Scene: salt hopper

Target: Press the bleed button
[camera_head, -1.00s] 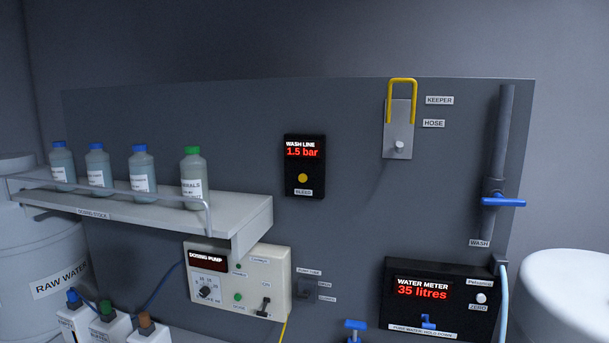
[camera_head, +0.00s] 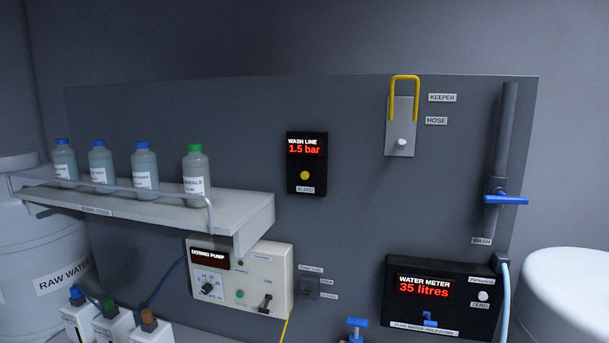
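The bleed button is a small round yellow button (camera_head: 305,175) on the black wash line box (camera_head: 320,178), in the middle of the grey panel. A label reading BLEED (camera_head: 305,189) sits just below it. The red display above the button reads 1.5 bar. Nothing covers the button. Neither of my grippers shows in the head view.
A shelf (camera_head: 240,212) with several bottles juts out at the left, above the dosing pump (camera_head: 262,280). A blue-handled wash valve (camera_head: 506,200) and the water meter (camera_head: 455,325) are at the right. The panel around the wash line box is clear.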

